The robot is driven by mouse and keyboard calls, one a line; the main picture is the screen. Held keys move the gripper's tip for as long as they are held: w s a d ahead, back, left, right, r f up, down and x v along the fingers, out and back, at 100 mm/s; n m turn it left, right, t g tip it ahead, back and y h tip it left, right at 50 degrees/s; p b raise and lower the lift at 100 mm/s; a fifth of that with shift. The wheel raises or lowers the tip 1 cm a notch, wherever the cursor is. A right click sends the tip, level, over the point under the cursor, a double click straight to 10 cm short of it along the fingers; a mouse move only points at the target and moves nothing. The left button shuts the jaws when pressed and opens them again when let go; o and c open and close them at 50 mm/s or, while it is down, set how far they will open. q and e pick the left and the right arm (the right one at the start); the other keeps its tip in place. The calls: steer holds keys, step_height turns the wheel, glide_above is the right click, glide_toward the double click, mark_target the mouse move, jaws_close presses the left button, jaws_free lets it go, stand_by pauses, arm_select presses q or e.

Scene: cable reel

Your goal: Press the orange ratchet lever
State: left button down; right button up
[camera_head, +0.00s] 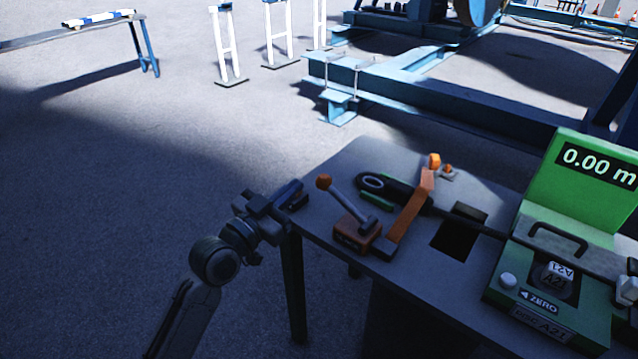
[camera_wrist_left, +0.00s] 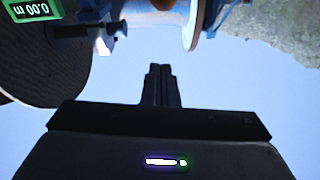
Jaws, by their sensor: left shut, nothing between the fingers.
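The orange ratchet lever (camera_head: 412,212) is a long orange bar on the table, slanting up and away to an orange end. My left gripper (camera_head: 299,193) is shut and empty at the table's left edge, left of the lever and apart from it. Its closed dark fingers also show in the left wrist view (camera_wrist_left: 160,80), with pale blue space around them and no lever visible there. My right gripper is not in view.
The grey table (camera_head: 345,165) carries a black cable with a looped end (camera_head: 373,182), a dark square opening (camera_head: 459,232) and a green meter (camera_head: 590,185) reading 0.00 m. A blue steel frame (camera_head: 400,95) stands behind. Open floor lies to the left.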

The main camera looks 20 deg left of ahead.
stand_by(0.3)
arm_select(q)
steer(key=r+p, duration=0.2)
glide_above(321, 185)
steer(key=shift+w+d, duration=0.1)
step_height(321, 185, down, 3)
steer(key=shift+b, duration=0.35)
steer(key=shift+s+a+f, duration=0.25)
steer(key=shift+a+f, duration=0.1)
steer(key=shift+f, duration=0.3)
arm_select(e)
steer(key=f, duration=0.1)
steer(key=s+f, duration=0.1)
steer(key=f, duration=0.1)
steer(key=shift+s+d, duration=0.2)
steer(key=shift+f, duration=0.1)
